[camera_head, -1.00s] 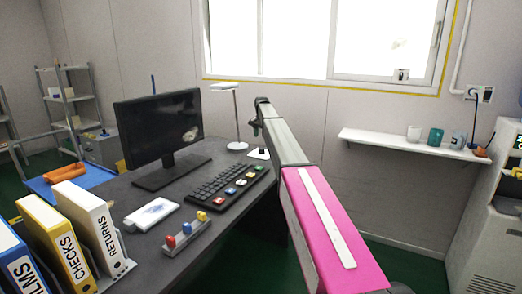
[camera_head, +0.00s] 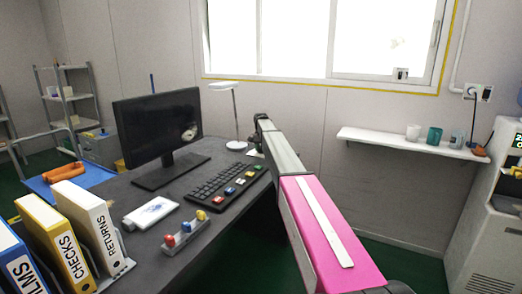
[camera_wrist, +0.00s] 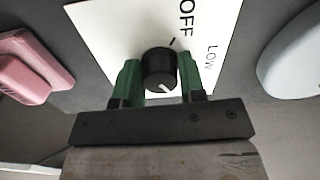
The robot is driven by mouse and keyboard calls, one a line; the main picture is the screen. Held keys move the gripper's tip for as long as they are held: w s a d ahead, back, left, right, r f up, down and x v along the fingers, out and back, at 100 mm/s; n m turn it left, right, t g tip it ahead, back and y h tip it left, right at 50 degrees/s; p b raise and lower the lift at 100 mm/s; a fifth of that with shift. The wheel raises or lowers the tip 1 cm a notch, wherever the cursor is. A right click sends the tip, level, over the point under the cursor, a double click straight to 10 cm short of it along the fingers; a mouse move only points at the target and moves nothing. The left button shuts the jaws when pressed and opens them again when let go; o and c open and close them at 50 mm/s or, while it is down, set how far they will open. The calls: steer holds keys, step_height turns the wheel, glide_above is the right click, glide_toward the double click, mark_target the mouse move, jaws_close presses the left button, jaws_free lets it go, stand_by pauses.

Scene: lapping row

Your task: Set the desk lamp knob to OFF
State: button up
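In the wrist view the black round lamp knob (camera_wrist: 159,68) sits on a white plate (camera_wrist: 115,25) marked OFF and LOW. Its white pointer line is at its lower right, turned away from the OFF mark. The green fingers of my gripper (camera_wrist: 161,76) stand one on each side of the knob, very close to it. I cannot tell whether they press on it. In the head view the white desk lamp (camera_head: 236,118) stands at the desk's far end. My arm hides the knob and most of the plate there.
On the dark desk (camera_head: 150,235) are a monitor (camera_head: 158,125), a keyboard (camera_head: 215,183), a row of coloured buttons (camera_head: 240,180), a small block with coloured knobs (camera_head: 187,228) and binders (camera_head: 85,220). In the wrist view a pink object (camera_wrist: 38,62) and a pale rounded object (camera_wrist: 295,60) flank the plate.

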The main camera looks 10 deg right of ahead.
steer(key=c, duration=0.4)
steer(key=shift+n, duration=0.3)
steer(key=n, duration=0.5)
steer(key=shift+d+n, duration=0.1)
steer(key=shift+n, duration=0.2)
steer(key=n, duration=1.1)
steer(key=shift+d+n, duration=0.1)
steer(key=shift+n, duration=0.3)
steer(key=n, duration=0.5)
steer(key=shift+w+n, duration=0.1)
steer(key=shift+n, duration=0.3)
